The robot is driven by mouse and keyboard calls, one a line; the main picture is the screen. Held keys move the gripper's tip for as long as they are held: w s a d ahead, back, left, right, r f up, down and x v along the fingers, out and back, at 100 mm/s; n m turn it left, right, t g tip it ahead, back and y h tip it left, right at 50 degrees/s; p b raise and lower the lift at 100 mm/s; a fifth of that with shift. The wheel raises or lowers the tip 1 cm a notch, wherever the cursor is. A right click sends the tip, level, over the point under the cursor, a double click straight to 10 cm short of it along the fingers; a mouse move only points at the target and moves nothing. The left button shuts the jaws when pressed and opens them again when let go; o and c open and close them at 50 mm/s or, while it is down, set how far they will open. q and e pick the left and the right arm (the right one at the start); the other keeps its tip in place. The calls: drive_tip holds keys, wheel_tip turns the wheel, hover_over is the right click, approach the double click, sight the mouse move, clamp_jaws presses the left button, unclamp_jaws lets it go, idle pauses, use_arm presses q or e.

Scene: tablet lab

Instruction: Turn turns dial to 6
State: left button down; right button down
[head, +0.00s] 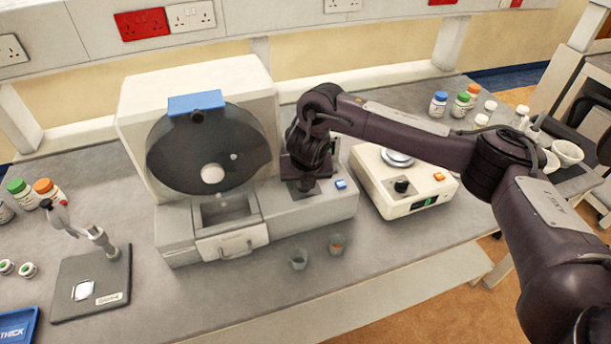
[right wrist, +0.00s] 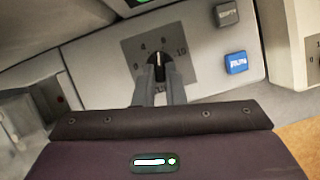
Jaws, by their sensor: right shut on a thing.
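The turns dial (right wrist: 159,66) is a small dark knob with a pale pointer line, on a grey numbered plate (right wrist: 132,54) in the right wrist view. The pointer line points roughly up, close to a numeral that looks like 6; some numerals are too small to read. My right gripper (right wrist: 159,83) is shut on the dial, one finger on each side. In the head view my right gripper (head: 307,184) comes down onto the control panel of the drum machine (head: 290,213) and hides the dial. My left gripper is in neither view.
A blue button (right wrist: 236,62) and a grey button (right wrist: 228,14) sit just right of the dial. A balance (head: 410,205) stands right of the machine. Bench in front is otherwise clear.

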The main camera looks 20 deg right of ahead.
drive_tip(key=shift+w+r+m, duration=0.1)
drive_tip(key=shift+m, duration=0.4)
drive_tip(key=c, duration=1.5)
unclamp_jaws()
drive_tip(key=shift+a+r, duration=0.1)
drive_tip(key=shift+r, duration=0.15)
drive_tip(key=p+v, duration=0.1)
drive_tip(key=v, duration=0.6)
drive_tip(key=shift+p, duration=0.4)
drive_tip(key=shift+a, duration=0.1)
